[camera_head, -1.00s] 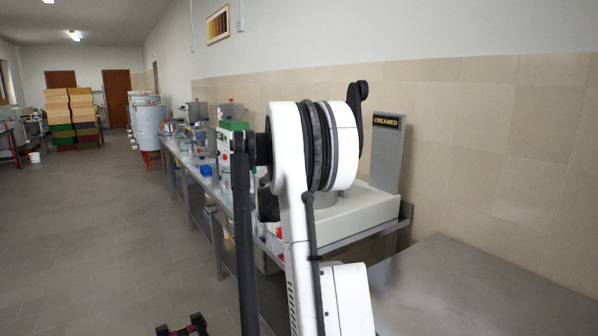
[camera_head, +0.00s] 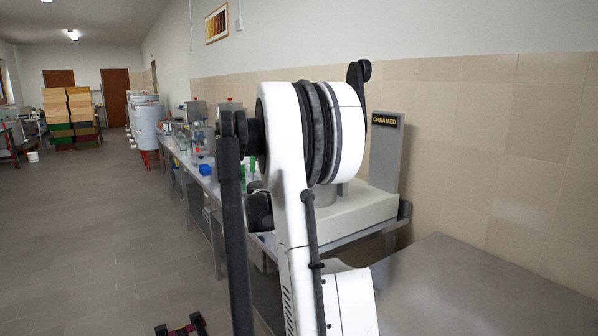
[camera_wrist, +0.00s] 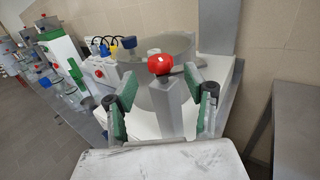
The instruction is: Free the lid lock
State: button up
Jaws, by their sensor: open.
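A red knob (camera_wrist: 160,64) sits on top of an upright pale grey post or lever (camera_wrist: 167,105) in the wrist view. I cannot tell for sure that this is the lid lock. Behind it is a round grey drum or lid (camera_wrist: 182,48) on a white base. My gripper (camera_wrist: 160,84) is open, its green-padded fingers on either side of the knob and post, with visible gaps and no clear contact.
A white and green device (camera_wrist: 66,50) and glass vessels stand on the bench to the left. Blue and yellow plugs (camera_wrist: 110,45) are behind the left finger. A bare metal table (camera_head: 470,285) is at right. Tiled wall rises behind. The floor at left is open.

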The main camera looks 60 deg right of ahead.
jog(key=a, duration=0.5)
jog(key=shift+s+a, duration=0.4)
